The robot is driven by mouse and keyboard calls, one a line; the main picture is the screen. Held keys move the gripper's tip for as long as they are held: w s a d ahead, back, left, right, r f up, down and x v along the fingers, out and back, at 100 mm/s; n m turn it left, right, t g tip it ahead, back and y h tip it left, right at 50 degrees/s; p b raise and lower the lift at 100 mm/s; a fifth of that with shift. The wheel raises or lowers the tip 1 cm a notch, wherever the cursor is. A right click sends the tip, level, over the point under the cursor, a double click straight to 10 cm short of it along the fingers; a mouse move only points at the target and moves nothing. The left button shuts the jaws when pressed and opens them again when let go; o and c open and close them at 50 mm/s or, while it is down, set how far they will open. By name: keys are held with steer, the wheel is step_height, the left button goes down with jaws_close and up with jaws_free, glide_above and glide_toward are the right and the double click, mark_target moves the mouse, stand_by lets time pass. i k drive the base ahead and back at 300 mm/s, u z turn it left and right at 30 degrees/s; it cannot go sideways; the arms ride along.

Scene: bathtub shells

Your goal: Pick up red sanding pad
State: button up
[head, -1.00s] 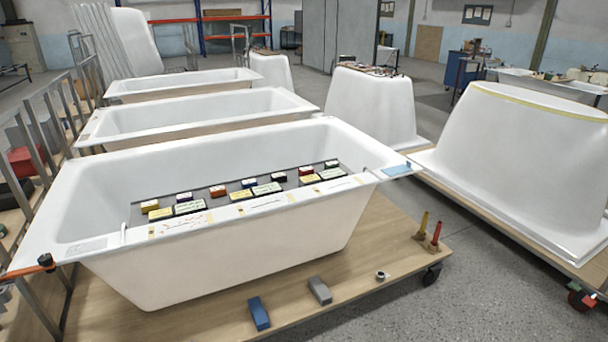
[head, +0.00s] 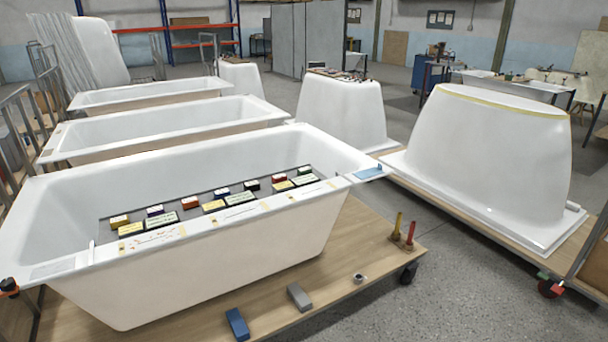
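Two small blocks with red sides and pale tops, which look like red sanding pads, are on a dark grey strip in the nearest white bathtub shell (head: 200,270). One red pad (head: 189,203) is left of the strip's middle. The other red pad (head: 279,178) is nearer its right end. They stand in a back row among blue, yellow and dark pads. My gripper is not in view.
A front row holds larger yellow pads (head: 131,229) and green pads (head: 162,221). A blue block (head: 237,324), a grey block (head: 299,297) and a small roll (head: 359,278) lie on the wooden cart (head: 340,250). More shells stand behind and right. Grey floor is clear at front right.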

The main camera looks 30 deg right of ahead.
mark_target(279, 177)
steer(key=k, duration=1.35)
steer(key=z, duration=0.65)
steer(key=i, duration=1.85)
steer(key=u, duration=0.45)
